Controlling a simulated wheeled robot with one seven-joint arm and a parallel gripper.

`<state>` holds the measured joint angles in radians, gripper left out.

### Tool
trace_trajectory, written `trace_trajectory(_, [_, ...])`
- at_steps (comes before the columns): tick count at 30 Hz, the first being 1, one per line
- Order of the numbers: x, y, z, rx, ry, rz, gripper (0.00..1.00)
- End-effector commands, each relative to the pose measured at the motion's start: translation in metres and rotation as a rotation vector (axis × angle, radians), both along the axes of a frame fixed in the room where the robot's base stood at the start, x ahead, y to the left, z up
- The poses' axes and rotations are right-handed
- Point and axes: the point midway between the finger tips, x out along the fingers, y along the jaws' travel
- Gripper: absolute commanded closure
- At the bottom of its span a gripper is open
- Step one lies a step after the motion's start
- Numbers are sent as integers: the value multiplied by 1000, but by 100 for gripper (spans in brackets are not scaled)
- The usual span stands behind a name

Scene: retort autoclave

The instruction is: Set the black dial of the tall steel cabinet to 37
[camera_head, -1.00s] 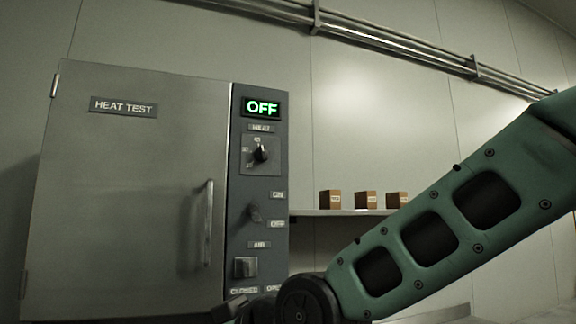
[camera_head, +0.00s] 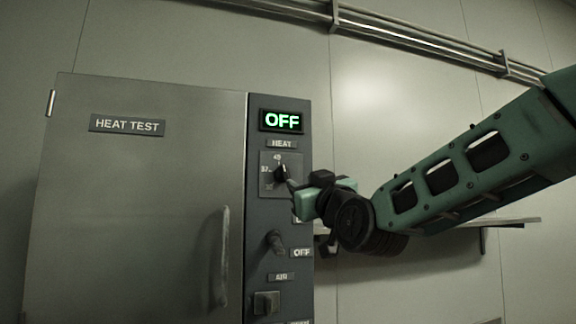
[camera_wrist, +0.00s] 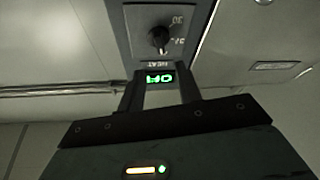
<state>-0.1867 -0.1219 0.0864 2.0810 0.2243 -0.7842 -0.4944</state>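The tall steel cabinet (camera_head: 140,210) has a dark control panel on its right side. The black dial (camera_head: 282,173) sits there under the HEAT label, with small marks around it, 37 at its left. Its pointer seems to face the upper mark, away from 37. It also shows upside down in the wrist view (camera_wrist: 159,38). The green display (camera_head: 282,121) reads OFF. My gripper (camera_wrist: 158,80) is open and empty, its two fingers apart in the wrist view. In the head view it is just right of the dial; contact cannot be told.
Below the dial are an ON/OFF switch (camera_head: 275,242) and an AIR knob (camera_head: 266,302). The cabinet door handle (camera_head: 225,258) stands out to the left. A wall shelf (camera_head: 510,223) runs behind my arm. Pipes (camera_head: 420,40) cross the wall above.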

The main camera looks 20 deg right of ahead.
Motion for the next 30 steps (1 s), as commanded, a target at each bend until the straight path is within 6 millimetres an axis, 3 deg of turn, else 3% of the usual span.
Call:
trace_trajectory(6, [44, 4, 22, -1, 4, -1, 65])
trace_trajectory(12, [74, 8, 33, 0, 2, -1, 65])
trace_trajectory(18, [87, 9, 36, 0, 1, 0, 65])
trace_trajectory(27, [89, 9, 35, 0, 1, 0, 65])
trace_trajectory(28, [89, 9, 35, 0, 1, 0, 68])
trace_trajectory(30, [89, 9, 35, 0, 1, 0, 88])
